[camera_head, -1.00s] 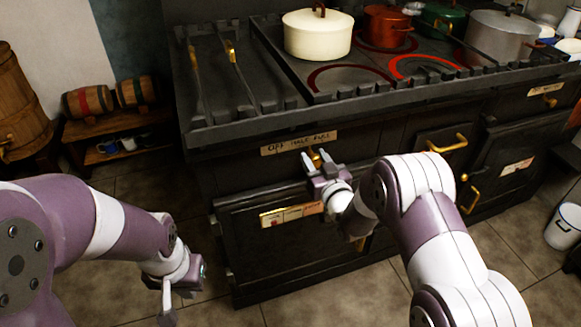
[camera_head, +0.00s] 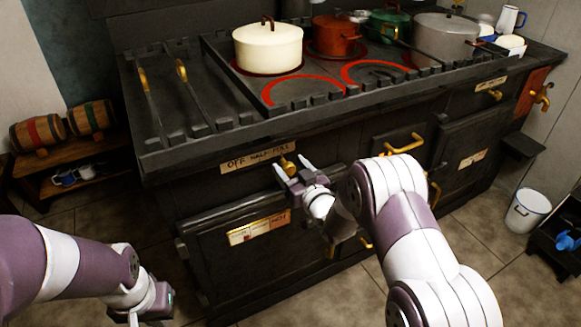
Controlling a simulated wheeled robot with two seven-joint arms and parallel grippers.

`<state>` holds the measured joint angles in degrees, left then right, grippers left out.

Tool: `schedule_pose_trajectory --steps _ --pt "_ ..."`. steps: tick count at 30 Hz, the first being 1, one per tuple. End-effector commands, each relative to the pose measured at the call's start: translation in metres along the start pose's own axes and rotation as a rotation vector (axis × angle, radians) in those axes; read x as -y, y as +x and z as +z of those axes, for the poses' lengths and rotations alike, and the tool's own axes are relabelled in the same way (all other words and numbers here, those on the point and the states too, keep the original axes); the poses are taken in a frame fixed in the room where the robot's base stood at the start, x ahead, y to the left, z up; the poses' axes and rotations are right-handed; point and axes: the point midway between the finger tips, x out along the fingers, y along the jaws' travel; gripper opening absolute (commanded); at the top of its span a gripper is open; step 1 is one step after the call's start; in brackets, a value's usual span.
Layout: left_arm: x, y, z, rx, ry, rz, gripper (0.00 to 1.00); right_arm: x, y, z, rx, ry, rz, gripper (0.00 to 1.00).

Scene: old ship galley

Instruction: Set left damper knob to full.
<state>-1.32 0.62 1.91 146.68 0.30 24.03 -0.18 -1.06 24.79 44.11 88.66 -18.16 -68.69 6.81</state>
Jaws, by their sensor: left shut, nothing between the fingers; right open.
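The left damper knob (camera_head: 287,162) is a small brass knob on the black stove front, at the right end of a label (camera_head: 258,156) reading OFF, HALF, FULL. Its exact pointer direction is too small to tell. My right gripper (camera_head: 292,170) is open just in front of the knob, with its fingers spread near it; whether they touch it I cannot tell. My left gripper (camera_head: 146,312) is shut and empty, low at the left above the floor, away from the stove front.
The stove top (camera_head: 205,110) carries a cream pot (camera_head: 267,47), a red pot (camera_head: 336,36) and other pots. Oven doors with brass handles (camera_head: 404,145) lie below. A shelf with small barrels (camera_head: 90,116) stands left, a white bucket (camera_head: 526,211) right. Floor in front is clear.

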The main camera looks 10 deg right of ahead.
Motion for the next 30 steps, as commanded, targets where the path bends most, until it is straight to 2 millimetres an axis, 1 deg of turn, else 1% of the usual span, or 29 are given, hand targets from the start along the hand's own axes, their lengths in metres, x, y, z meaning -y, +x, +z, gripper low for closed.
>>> schedule_pose_trajectory --steps 2,9,12,15,19,30 --pt "0.000 -0.004 -0.001 0.000 0.000 0.000 0.00 -0.001 -0.013 -0.002 0.003 0.001 0.002 0.62" --pt "0.000 -0.015 -0.002 0.000 0.000 0.000 0.00 -0.001 -0.078 -0.002 0.004 0.002 0.004 0.62" --pt "0.000 -0.018 -0.002 0.000 0.000 0.000 0.00 -0.002 -0.100 -0.002 0.002 0.001 0.005 0.62" --pt "0.000 -0.019 -0.002 0.000 0.000 0.000 0.00 -0.002 -0.115 -0.001 0.002 0.001 0.005 0.62" --pt "0.000 -0.019 -0.002 0.000 0.000 0.000 0.00 -0.002 -0.123 -0.001 0.000 0.001 0.003 0.62" --pt "0.000 -0.019 -0.002 0.000 0.000 0.000 0.00 -0.001 -0.123 0.000 0.000 0.001 0.003 0.62"
